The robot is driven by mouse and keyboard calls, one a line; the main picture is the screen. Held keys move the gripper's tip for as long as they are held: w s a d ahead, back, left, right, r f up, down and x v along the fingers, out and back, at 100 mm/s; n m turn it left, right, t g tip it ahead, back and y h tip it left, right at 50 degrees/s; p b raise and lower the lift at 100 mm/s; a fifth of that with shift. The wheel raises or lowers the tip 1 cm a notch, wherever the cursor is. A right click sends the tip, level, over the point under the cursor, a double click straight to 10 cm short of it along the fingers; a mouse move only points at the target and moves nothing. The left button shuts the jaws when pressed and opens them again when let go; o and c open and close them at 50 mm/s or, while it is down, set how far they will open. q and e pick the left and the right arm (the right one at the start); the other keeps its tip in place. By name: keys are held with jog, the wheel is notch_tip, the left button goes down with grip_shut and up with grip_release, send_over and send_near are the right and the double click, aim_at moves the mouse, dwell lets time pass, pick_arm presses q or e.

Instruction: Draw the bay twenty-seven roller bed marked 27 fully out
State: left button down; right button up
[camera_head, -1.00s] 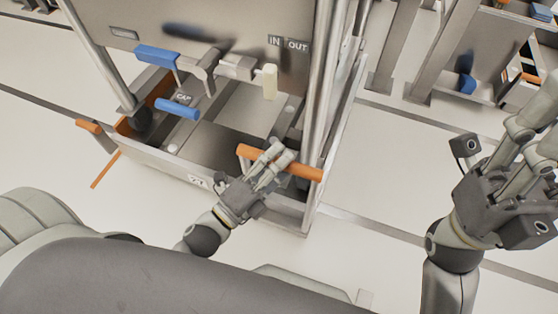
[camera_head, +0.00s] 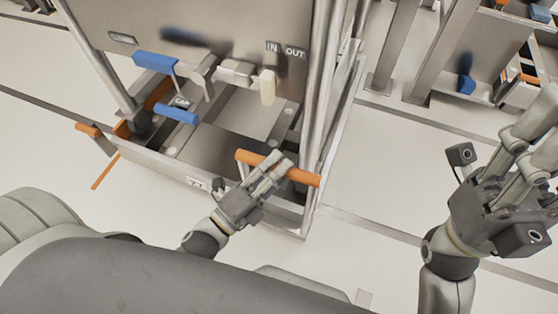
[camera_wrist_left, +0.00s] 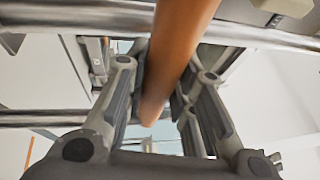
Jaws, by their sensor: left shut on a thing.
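The roller bed (camera_head: 150,167) is a low grey metal frame under the grey upright panel. A small, hard-to-read number plate (camera_head: 195,183) sits on its front edge. An orange bar handle (camera_head: 306,178) stands on its right front. My left gripper (camera_head: 272,170) is shut around this bar near its middle. In the left wrist view the orange bar (camera_wrist_left: 180,40) runs between the fingers, which hide part of it. My right gripper (camera_head: 525,135) is open and empty in the air at the right, away from the bed.
A smaller orange handle (camera_head: 88,129) is at the left. Metal posts (camera_head: 322,90) flank the bed. Pale floor right of the bed is clear.

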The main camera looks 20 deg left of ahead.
pick_arm(q)
jog(key=shift+s+f, duration=0.15)
jog(key=shift+s, duration=0.15)
jog(key=c, duration=1.5)
grip_release()
jog(key=o, duration=0.3)
jog(key=v, duration=1.2)
